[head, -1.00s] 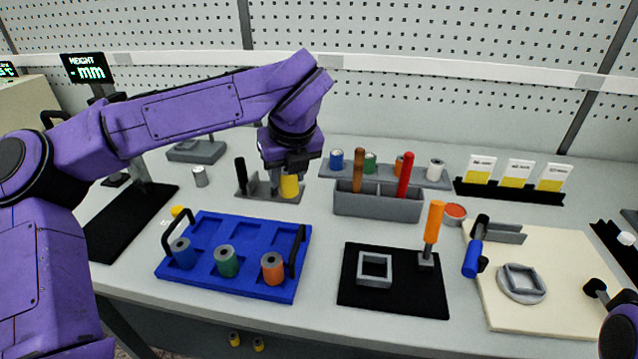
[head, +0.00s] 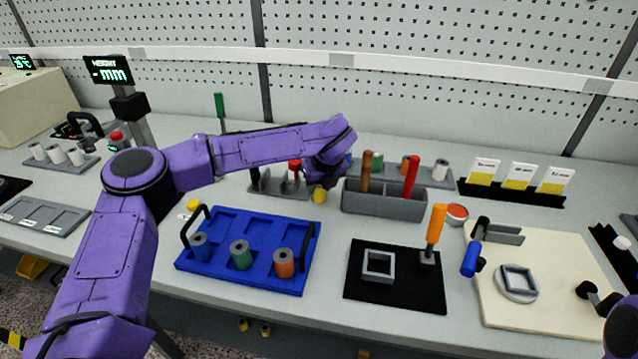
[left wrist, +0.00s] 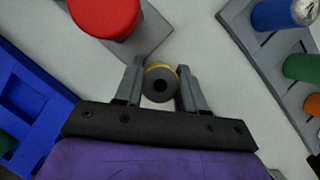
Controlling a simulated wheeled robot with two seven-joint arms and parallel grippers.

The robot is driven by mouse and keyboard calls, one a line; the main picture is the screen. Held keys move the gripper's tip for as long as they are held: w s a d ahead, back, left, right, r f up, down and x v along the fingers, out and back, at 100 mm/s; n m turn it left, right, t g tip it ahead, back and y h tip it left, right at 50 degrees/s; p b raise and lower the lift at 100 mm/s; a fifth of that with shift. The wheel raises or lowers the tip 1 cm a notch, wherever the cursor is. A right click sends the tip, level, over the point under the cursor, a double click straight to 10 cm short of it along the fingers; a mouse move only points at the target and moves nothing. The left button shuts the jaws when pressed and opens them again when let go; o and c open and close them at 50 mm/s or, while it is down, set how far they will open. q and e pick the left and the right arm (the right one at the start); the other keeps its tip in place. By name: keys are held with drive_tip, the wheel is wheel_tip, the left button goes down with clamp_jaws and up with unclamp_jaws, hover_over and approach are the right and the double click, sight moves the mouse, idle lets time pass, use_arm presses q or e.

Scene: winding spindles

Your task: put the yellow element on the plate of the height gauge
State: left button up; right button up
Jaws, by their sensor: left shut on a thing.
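The yellow element (head: 319,195) is a small cylinder with a dark end and a central hole. My left gripper (head: 324,176) is shut on it; the left wrist view shows the element (left wrist: 160,82) between the two fingers (left wrist: 158,90). It is held right of the grey fixture (head: 280,185) and left of the grey tool box. The height gauge (head: 108,71) stands at the back left, its display reading "- mm". My left arm hides the gauge's plate and lower part in the head view. My right gripper is not in view.
A blue tray (head: 248,281) with blue, green and orange elements stands in front. The grey box (head: 384,205) holds brown and red-handled tools. A red-topped part (left wrist: 103,14) is close to the gripper. A black mat (head: 405,295) lies front right.

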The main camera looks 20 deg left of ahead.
use_arm(q)
drive_tip(key=shift+s+f, duration=0.1)
drive_tip(key=shift+f, duration=0.05)
drive_tip(key=o, duration=1.1)
drive_tip(key=shift+c, duration=0.2)
